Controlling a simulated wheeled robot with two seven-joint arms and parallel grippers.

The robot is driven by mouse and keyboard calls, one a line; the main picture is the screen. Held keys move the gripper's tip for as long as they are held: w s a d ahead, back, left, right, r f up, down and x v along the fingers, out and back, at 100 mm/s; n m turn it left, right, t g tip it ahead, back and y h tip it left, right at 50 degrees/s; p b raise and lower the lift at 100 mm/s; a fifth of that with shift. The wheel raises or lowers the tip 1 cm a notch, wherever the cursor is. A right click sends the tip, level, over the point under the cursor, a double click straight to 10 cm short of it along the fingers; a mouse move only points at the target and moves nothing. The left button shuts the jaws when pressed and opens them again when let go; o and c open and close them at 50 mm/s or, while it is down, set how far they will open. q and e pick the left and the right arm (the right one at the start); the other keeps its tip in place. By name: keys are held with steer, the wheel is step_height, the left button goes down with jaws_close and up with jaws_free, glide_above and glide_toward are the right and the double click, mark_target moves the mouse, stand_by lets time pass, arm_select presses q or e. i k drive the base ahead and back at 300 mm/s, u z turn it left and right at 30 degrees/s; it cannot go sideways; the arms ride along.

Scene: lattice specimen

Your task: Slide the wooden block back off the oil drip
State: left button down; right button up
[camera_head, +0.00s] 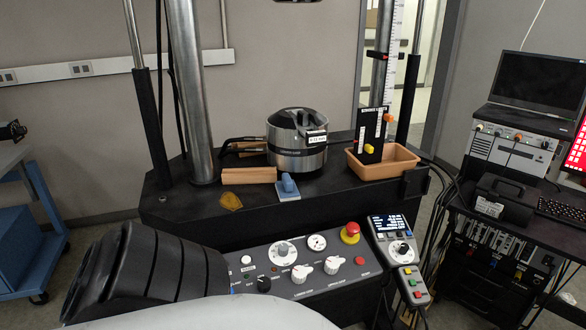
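A pale wooden block (249,175) lies lengthwise on the black machine deck, left of the middle. An amber-brown oil drip (230,201) lies on the deck in front of the block's left part, near the front edge. The drip shows uncovered, with a narrow dark strip between it and the block. I cannot tell whether any of it runs under the block. Neither of my grippers can be made out in this view.
A steel cylinder (297,156) stands behind right of the block. A blue object (288,185) sits close to its right end. An orange-tan tray (384,172) is further right. A thick metal column (187,90) rises at left. The control panel (300,265) is in front.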

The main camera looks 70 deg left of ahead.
mark_target(251, 175)
steer(key=i, duration=0.25)
steer(key=u, duration=1.25)
